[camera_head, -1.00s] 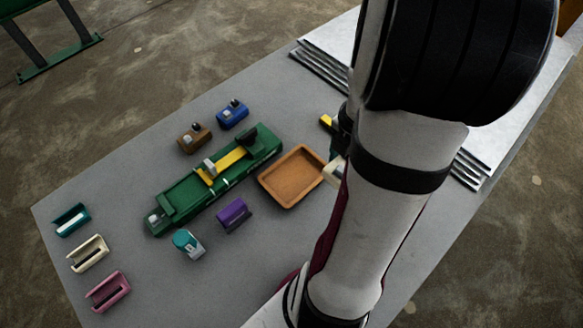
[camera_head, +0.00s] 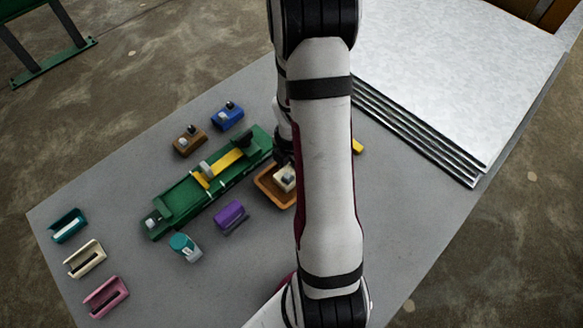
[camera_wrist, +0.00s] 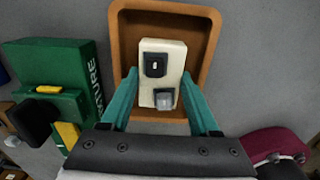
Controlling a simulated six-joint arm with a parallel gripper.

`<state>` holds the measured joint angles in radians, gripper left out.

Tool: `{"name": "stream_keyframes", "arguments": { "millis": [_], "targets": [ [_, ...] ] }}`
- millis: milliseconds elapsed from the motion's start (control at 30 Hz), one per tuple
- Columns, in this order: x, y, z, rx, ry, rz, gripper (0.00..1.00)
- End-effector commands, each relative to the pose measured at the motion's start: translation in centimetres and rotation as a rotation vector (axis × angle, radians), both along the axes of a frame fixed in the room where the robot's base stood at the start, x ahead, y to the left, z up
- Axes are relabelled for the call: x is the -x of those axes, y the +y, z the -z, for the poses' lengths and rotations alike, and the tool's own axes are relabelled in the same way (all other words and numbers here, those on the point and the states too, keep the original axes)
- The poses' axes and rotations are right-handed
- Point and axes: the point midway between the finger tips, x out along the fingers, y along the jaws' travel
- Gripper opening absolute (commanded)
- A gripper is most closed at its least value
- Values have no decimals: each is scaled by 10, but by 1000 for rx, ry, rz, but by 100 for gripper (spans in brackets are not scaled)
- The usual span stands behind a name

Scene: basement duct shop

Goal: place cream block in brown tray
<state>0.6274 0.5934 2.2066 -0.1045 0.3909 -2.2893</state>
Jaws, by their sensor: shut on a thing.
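The cream block (camera_wrist: 156,90) is between the two teal fingers of my gripper (camera_wrist: 160,100) in the wrist view. It has a black part and a grey part on its top face. My gripper is shut on it, over the brown tray (camera_wrist: 117,35). In the head view the cream block (camera_head: 284,180) shows at the tray (camera_head: 270,190), partly behind my arm. My arm hides the tray's right side. Whether the block touches the tray floor I cannot tell.
A green fixture (camera_head: 190,195) with a yellow part lies left of the tray. Purple (camera_head: 230,214), teal (camera_head: 185,245), brown (camera_head: 189,140) and blue (camera_head: 227,116) blocks stand around it. Coloured holders, one of them pink (camera_head: 106,296), line the left edge. Metal sheets (camera_head: 450,80) lie at right.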

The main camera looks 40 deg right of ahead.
Motion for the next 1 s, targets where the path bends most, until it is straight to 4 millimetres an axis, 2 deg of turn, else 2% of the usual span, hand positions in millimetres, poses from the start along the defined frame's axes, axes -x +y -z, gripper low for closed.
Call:
{"name": "stream_keyframes", "arguments": {
  "millis": [33, 67, 133, 400, 533, 900, 1000],
  "targets": [
    [0, 0, 2, 0, 0, 0, 0],
    [0, 0, 2, 0, 1, 0, 64],
    [0, 0, 2, 0, 0, 0, 74],
    [0, 0, 1, 0, 0, 0, 74],
    [-1, -1, -11, 2, -2, -1, 74],
    [-1, 0, -101, 1, -3, -1, 74],
    [0, 0, -115, 0, -1, -1, 74]
  ]
}}
